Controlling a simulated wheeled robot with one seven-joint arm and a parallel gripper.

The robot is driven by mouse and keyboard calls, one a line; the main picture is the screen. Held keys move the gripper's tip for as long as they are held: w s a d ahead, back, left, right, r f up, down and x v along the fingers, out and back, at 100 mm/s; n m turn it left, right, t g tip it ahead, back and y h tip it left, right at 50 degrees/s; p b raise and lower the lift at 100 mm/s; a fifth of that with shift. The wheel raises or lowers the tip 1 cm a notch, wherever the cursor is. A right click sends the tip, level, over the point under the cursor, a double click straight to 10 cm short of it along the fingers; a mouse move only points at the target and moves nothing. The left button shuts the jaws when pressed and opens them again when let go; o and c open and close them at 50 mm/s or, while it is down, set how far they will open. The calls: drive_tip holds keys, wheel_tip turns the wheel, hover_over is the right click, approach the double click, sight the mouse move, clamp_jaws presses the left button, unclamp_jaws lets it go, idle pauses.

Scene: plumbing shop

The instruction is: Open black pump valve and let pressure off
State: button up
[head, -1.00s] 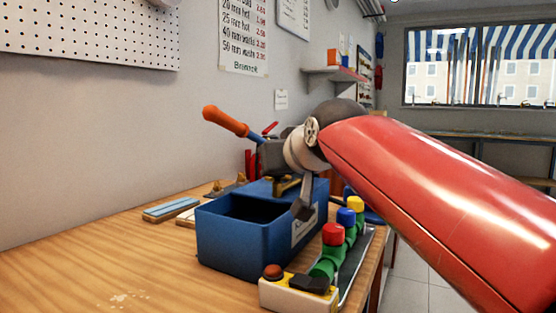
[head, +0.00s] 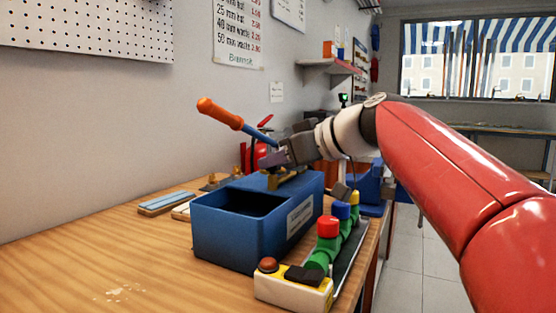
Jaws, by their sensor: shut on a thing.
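The pump is a blue open-topped tank (head: 222,238) on the bench. Its lever has an orange grip (head: 220,113) and slants up to the left, over a brass fitting (head: 285,180). My gripper (head: 272,158) is at the pump's head, just below the lever's lower end. Its jaws are shut on a small part there, which seems to be the black valve. The fingers hide the valve, so I cannot tell how far it is turned.
A green pipe manifold with a red cap (head: 328,227), a blue cap and a yellow cap stands right of the tank. A pale control box (head: 292,290) with a red button is in front. The bench's left front is clear.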

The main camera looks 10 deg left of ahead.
drive_tip(key=shift+f, duration=0.15)
drive_tip(key=o, duration=1)
drive_tip(key=shift+c, duration=0.2)
